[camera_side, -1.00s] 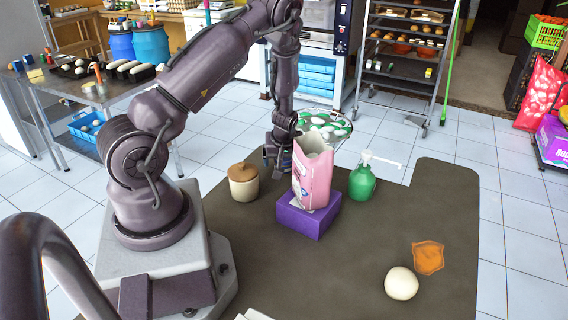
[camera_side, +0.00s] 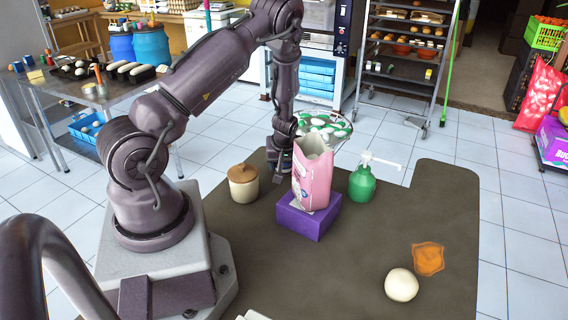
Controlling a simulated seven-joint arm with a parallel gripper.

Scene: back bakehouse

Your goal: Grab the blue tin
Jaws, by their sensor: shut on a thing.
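My gripper (camera_side: 279,166) points down just left of and behind a pink and white paper bag (camera_side: 312,178). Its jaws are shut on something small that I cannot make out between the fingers. I see no blue tin on the worktop in this view; one may be hidden by the gripper or the bag. The bag stands open-topped on a purple box (camera_side: 308,217).
A cream jar with a brown lid (camera_side: 243,183) stands left of the gripper. A green pump bottle (camera_side: 362,183) stands right of the bag. A bowl of green and white items (camera_side: 323,127) is behind. A pale ball (camera_side: 401,285) and orange patch (camera_side: 428,259) lie front right.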

